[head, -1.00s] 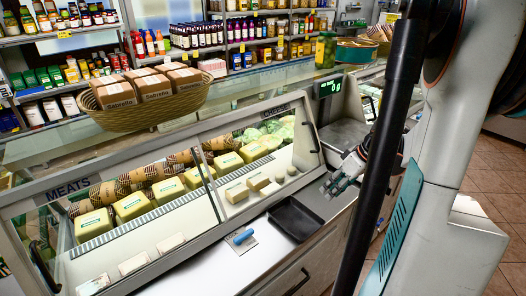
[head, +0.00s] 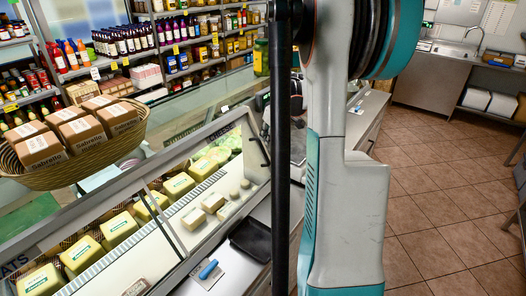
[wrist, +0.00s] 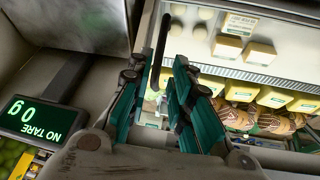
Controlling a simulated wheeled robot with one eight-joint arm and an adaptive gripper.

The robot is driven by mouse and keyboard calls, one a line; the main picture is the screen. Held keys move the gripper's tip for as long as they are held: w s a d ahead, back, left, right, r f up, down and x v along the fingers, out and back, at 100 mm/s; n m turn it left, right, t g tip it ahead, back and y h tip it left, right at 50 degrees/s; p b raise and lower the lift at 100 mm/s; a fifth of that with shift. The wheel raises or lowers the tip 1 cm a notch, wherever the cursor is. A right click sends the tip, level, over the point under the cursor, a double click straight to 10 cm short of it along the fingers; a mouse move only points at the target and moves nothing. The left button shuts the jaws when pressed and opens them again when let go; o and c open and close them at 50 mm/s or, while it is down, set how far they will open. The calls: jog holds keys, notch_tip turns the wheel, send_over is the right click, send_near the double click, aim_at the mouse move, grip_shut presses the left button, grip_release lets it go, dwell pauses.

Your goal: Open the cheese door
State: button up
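The cheese door (head: 205,133) is the right-hand slanted glass panel of the deli case and looks closed in the head view. Its dark handle (head: 260,152) runs along the right side of its frame. In the wrist view the black bar handle (wrist: 158,50) shows between and just beyond the teal fingers of my gripper (wrist: 160,68). The fingers are spread apart with nothing clasped; I cannot tell how deep the handle lies between them. Cheese blocks (wrist: 260,52) show behind the glass. In the head view my gripper is hidden behind my own arm and column.
A scale display reading 0 g (wrist: 38,117) is close to my gripper. A black tray (head: 250,238) and a blue-handled tool (head: 208,269) lie on the front ledge. Tiled floor (head: 440,220) is open at right.

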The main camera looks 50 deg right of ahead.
aim_at(264, 150)
jog(key=b+x, duration=0.2)
jog(key=x, duration=0.8)
jog(key=shift+w+f, duration=0.1)
jog(key=shift+f, duration=0.2)
jog(key=shift+c, duration=0.6)
grip_shut()
